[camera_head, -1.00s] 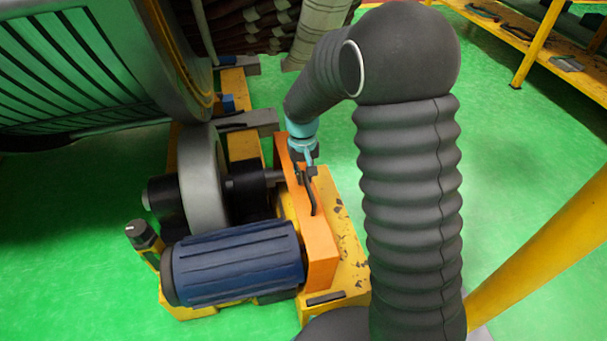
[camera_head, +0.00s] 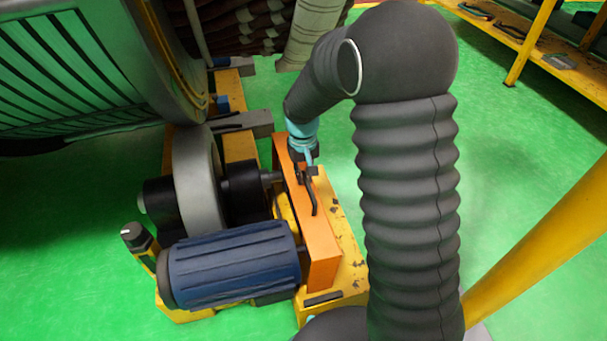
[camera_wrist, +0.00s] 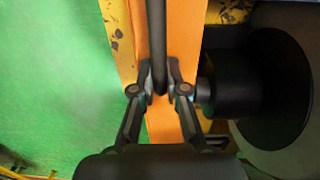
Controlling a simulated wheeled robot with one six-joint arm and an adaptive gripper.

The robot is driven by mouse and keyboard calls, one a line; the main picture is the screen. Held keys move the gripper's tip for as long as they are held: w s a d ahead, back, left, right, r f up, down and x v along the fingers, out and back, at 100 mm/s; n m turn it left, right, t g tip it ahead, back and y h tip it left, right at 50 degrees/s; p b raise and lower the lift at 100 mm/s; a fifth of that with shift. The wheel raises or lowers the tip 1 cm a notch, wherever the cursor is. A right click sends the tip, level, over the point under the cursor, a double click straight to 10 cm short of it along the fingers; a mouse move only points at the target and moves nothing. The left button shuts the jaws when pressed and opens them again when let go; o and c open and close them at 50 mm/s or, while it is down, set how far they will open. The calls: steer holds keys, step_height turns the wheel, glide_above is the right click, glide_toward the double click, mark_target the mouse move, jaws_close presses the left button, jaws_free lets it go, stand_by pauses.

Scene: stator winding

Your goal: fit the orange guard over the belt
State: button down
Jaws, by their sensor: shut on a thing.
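The orange guard (camera_head: 322,252) is a long, narrow box standing at the right ends of the blue motor (camera_head: 232,266) and the black shaft housing (camera_head: 243,188). It also shows in the wrist view (camera_wrist: 183,30), with the black handle (camera_wrist: 156,35) running along it. My gripper (camera_wrist: 160,88) is shut on that handle; in the head view my gripper (camera_head: 306,173) is near the handle's far end. A narrow gap shows between the motor's end and the guard. The belt cannot be made out; the guard hides that side, so I cannot tell whether it encloses the belt.
The yellow base (camera_head: 345,262) extends right of the guard. A grey wheel (camera_head: 198,180) stands left of the shaft housing. The large green-lit drum (camera_head: 75,60) is at the upper left. Green floor (camera_head: 510,150) is open to the right, with a yellow post (camera_head: 540,245) there.

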steer(key=shift+f+b, duration=0.8)
steer(key=shift+f, duration=0.45)
stand_by(1.2)
steer(key=c, duration=1.1)
jaws_free()
steer(key=r, duration=1.2)
steer(key=shift+w+a, duration=0.1)
steer(key=shift+a, duration=0.1)
steer(key=shift+s+d+f, duration=0.2)
steer(key=shift+s+f, duration=0.7)
steer(key=shift+f, duration=0.05)
steer(key=shift+s+d+r, duration=0.1)
steer(key=shift+s+d, duration=0.05)
steer(key=shift+s, duration=0.35)
steer(key=shift+s+d+r, duration=0.1)
steer(key=shift+s+d, duration=0.05)
steer(key=shift+s, duration=0.35)
steer(key=shift+s+d+r+m+t+p, duration=0.1)
steer(key=shift+s+d+r+m+t, duration=0.55)
steer(key=shift+s+d+r, duration=2.2)
steer(key=shift+s+d+r+m+t+p, duration=0.15)
steer(key=shift+s+d+r+t, duration=0.8)
steer(key=shift+s, duration=3.75)
steer(key=shift+s+d+r+m+t+p, duration=0.1)
steer(key=shift+s+d+r+m+t, duration=0.2)
steer(key=shift+s+d+r+t, duration=1.95)
